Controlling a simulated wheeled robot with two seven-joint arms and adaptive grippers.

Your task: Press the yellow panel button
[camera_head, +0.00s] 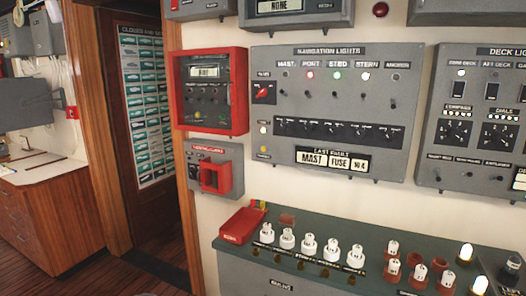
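Neither of my grippers shows in the head view. The grey navigation lights panel (400,80) is on the wall right of centre. A small yellowish round spot (263,150) sits near its lower left edge, below a paler one. The red-framed panel (240,85) to its left has a row of small dark knobs and a small yellowish spot (197,115) low on its face. These spots are too small to tell whether they are buttons or lamps.
A green-topped counter (235,245) juts out below the panels, with a red box (240,225) and several white and red fittings on it. A small grey box with a red guard (215,178) is on the wall. A doorway and wooden cabinet (55,215) are at left.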

